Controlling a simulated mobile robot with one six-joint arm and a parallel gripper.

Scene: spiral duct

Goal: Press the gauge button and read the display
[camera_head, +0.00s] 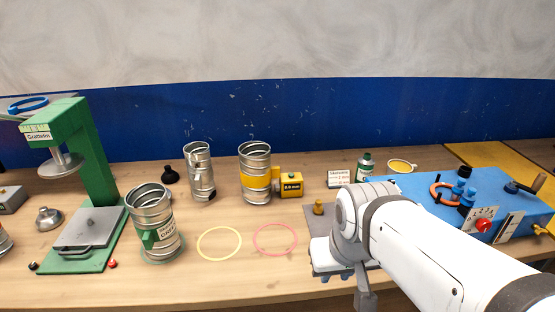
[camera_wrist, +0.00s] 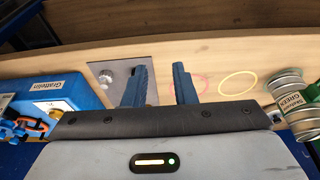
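The gauge is not in the wrist view.
A grey plate with a brass knob (camera_head: 319,207) lies by my gripper. A blue machine (camera_head: 415,190) stands right. Yellow (camera_head: 219,243) and pink (camera_head: 274,239) rings lie in front of the gauge. A green-labelled duct (camera_head: 152,215) and green press (camera_head: 92,150) stand left.

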